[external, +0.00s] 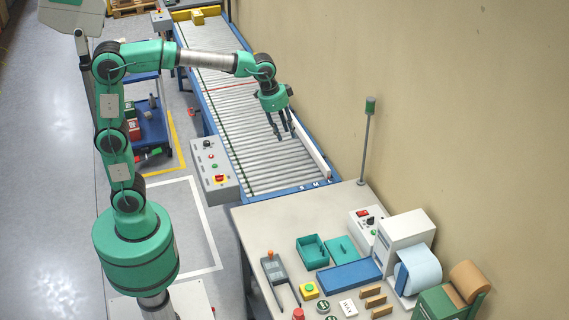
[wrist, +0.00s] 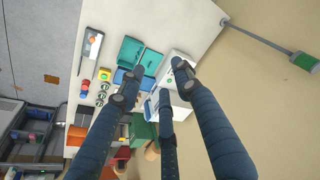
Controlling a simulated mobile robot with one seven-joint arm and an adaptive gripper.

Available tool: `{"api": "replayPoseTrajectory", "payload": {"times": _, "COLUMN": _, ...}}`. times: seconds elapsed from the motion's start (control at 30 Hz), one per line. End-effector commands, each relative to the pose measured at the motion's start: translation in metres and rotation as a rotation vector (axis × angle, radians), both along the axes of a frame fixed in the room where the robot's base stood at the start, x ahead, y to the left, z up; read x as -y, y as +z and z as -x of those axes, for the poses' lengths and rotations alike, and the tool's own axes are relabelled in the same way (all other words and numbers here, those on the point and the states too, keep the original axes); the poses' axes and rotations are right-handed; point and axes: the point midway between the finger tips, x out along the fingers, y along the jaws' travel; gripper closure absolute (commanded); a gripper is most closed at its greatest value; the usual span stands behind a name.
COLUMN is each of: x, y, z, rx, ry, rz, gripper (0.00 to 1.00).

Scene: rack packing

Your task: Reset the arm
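My arm is green and reaches from its base on the left out over the roller conveyor (external: 235,100). My gripper (external: 283,135) hangs above the near end of the conveyor with its fingers pointing down. In the wrist view my gripper (wrist: 158,88) shows dark, segmented fingers spread apart, with nothing between them. The gripper is open and touches no object that I can see.
A white worktable (external: 270,222) stands at the lower right. It carries a green bin (external: 312,252), a blue tray (external: 349,275) and a label printer (external: 405,240). A thin signal pole (external: 365,140) rises at its back edge. A control box (external: 213,168) flanks the conveyor. A wall bounds the right side.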

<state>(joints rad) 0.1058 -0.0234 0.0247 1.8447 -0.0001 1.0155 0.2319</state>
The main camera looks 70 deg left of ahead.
Motion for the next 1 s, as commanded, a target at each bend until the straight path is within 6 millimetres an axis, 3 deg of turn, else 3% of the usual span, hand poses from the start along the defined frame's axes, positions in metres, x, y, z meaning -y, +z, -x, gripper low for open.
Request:
{"api": "replayPoseTrajectory", "payload": {"times": 0.47, "x": -0.033, "y": -0.006, "z": 0.124, "rx": 0.078, "ry": 0.119, "rz": 0.034, "gripper": 0.66}}
{"api": "replayPoseTrajectory", "payload": {"times": 1.0, "x": -0.057, "y": -0.057, "z": 0.255, "rx": 0.162, "ry": 0.251, "rz": 0.074, "gripper": 0.66}}
